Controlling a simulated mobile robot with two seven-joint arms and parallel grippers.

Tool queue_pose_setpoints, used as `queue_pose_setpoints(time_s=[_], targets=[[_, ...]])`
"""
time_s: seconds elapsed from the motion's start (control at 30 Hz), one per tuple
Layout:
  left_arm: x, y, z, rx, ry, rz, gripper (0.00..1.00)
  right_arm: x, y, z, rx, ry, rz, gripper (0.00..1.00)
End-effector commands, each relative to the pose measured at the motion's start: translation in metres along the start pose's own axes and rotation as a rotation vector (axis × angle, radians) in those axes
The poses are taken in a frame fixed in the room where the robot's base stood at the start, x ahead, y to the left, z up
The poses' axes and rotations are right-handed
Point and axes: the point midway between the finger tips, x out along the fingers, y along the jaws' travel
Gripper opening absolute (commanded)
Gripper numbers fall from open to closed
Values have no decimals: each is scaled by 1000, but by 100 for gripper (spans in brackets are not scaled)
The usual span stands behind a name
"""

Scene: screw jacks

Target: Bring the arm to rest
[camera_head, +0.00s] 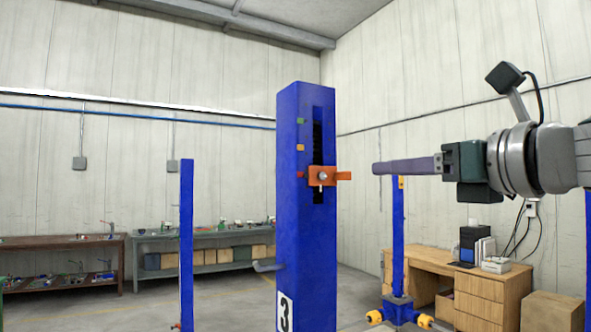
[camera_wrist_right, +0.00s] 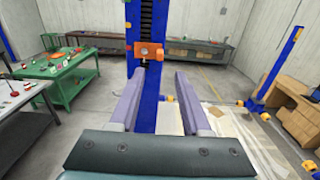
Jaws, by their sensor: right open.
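My right gripper (camera_head: 376,168) comes in from the right in the head view, its grey-purple fingers level and pointing left. In the right wrist view its two fingers (camera_wrist_right: 160,78) are spread apart with nothing between them. A blue column (camera_head: 300,235) marked 3 stands ahead, also seen in the wrist view (camera_wrist_right: 146,100). An orange block (camera_head: 323,175) with a silver round head sits at the column's slot, near the red mark; it shows beyond the fingertips in the wrist view (camera_wrist_right: 149,50). In the head view the fingertips appear apart from it. My left gripper is not in view.
A thinner blue post (camera_head: 397,235) stands below my right gripper in the picture, another (camera_head: 186,240) at left. A wooden desk (camera_head: 480,297) is at right. Workbenches (camera_head: 205,268) line the back wall.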

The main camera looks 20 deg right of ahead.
Motion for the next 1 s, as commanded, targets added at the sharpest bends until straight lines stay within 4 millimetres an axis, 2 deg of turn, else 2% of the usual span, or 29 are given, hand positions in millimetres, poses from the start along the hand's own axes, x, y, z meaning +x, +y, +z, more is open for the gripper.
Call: queue_pose_setpoints(time_s=[0.37, 0.47, 0.5, 0.57, 0.67, 0.77, 0.8, 0.87, 0.9, 1.0], targets=[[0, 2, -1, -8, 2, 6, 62, 0, 0, 0, 2, 0, -1, 48], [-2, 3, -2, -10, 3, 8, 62, 0, 3, -9, 72, 13, -8, 48], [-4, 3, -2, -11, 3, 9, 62, 0, 6, -17, 143, 26, -17, 48], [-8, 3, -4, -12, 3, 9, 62, -2, 12, -35, 301, 54, -45, 48], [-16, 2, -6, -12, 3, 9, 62, -13, 26, -81, 692, 127, -145, 48], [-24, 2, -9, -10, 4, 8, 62, -38, 42, -135, 1140, 205, -327, 48], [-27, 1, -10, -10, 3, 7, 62, -52, 50, -156, 1315, 231, -418, 48], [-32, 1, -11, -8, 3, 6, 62, -77, 62, -186, 1566, 258, -577, 48], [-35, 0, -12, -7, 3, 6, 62, -96, 71, -204, 1725, 269, -698, 48], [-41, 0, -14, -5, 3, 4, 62, -146, 95, -242, 2062, 260, -1029, 48]])
